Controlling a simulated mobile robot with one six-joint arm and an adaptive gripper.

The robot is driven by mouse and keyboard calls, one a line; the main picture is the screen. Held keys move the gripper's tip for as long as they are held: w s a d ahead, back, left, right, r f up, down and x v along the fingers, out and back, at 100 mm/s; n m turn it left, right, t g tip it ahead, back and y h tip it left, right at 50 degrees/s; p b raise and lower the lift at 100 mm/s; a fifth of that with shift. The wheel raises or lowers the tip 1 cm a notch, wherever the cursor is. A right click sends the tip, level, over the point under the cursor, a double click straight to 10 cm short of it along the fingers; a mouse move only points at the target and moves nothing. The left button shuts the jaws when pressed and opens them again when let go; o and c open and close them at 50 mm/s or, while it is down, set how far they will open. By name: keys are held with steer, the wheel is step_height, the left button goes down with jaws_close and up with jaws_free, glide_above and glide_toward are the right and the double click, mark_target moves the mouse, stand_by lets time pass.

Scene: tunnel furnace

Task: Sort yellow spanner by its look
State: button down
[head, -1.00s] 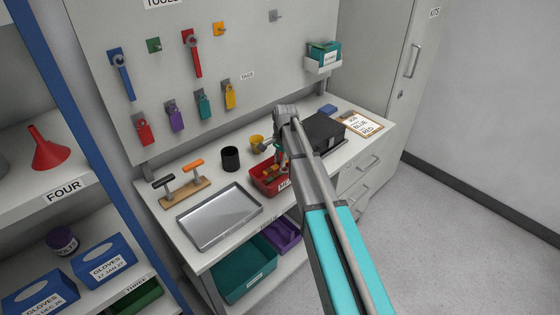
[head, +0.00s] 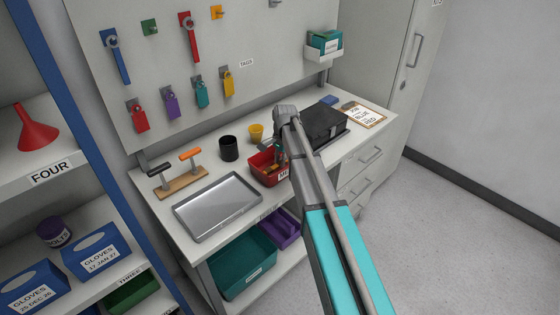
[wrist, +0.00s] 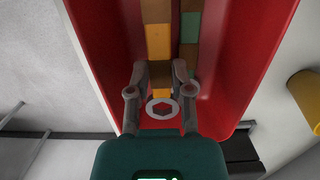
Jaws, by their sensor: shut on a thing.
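The yellow spanner shows in the wrist view as a pale ring end with a hexagonal hole (wrist: 162,108) and a short orange-yellow stretch behind it, between my fingertips. My gripper (wrist: 160,80) is shut on it. The rest of the spanner is hard to tell from the yellow and brown pieces behind. My gripper (head: 278,160) is low at the red bin (head: 268,178) in the head view, and my arm partly covers it. On the pegboard (head: 160,65) hang a blue spanner (head: 115,58) and a red spanner (head: 189,38). A green holder (head: 149,27) and an orange holder (head: 216,12) look empty.
A metal tray (head: 218,207), a wooden stand with handled tools (head: 180,185), a dark cup (head: 228,148) and a yellow cup (head: 255,132) stand around the bin. A black box (head: 322,122) and a clipboard (head: 364,114) are to the right. Coloured tags hang low on the board.

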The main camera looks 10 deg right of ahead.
steer(key=shift+f+b, duration=0.95)
steer(key=shift+f, duration=0.2)
steer(key=shift+c, duration=2.2)
jaws_free()
steer(key=o, duration=0.4)
steer(key=shift+o, duration=0.2)
steer(key=shift+r, duration=0.15)
steer(key=shift+r+p, duration=1.85)
steer(key=shift+p, duration=0.15)
steer(key=shift+r, duration=0.1)
